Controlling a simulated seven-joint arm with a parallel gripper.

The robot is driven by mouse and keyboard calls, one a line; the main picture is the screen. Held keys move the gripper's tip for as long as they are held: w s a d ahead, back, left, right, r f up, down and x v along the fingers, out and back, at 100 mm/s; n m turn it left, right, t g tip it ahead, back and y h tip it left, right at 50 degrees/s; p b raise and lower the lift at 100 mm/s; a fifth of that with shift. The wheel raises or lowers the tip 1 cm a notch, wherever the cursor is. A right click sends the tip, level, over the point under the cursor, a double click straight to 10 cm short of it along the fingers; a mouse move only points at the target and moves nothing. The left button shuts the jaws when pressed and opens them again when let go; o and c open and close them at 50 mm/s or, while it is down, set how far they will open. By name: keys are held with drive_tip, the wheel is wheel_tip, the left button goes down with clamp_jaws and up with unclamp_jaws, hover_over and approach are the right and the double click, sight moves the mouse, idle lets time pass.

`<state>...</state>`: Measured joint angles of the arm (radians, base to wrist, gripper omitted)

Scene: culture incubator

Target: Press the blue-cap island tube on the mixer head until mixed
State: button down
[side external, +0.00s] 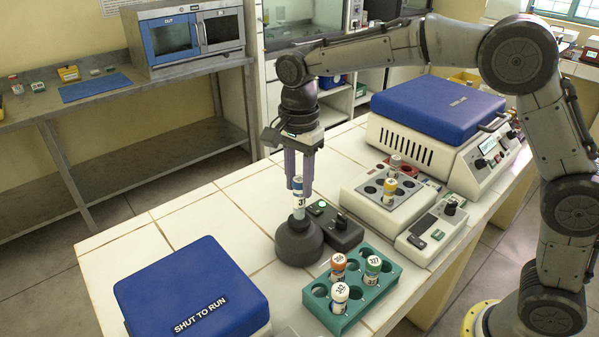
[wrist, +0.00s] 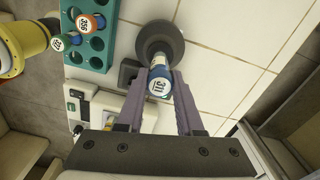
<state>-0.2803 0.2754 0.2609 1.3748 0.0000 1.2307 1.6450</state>
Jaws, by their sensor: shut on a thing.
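My gripper (side external: 298,178) is shut on a blue-cap tube (side external: 298,205), which it holds upright. The tube's lower end is at the top of the dark round mixer head (side external: 298,243) and appears to touch it; the exact contact is hidden. In the wrist view the tube (wrist: 160,84) sits between the two purple fingers (wrist: 165,90), with a number label facing the camera. The mixer head (wrist: 160,42) lies just beyond it. The mixer's dark control box (side external: 337,228) shows a green light and a knob.
A teal rack (side external: 375,297) with several capped tubes stands in front of the mixer. A blue-lidded centrifuge (side external: 190,285) is at front left. A cream block (side external: 385,207) with tubes and a larger blue-lidded machine (side external: 440,115) stand right and behind. The tiles left of the mixer are clear.

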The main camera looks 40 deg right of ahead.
drive_tip(key=shift+f, duration=0.65)
idle(3.2)
drive_tip(key=shift+r, duration=0.1)
idle(1.0)
drive_tip(key=shift+r, duration=2.95)
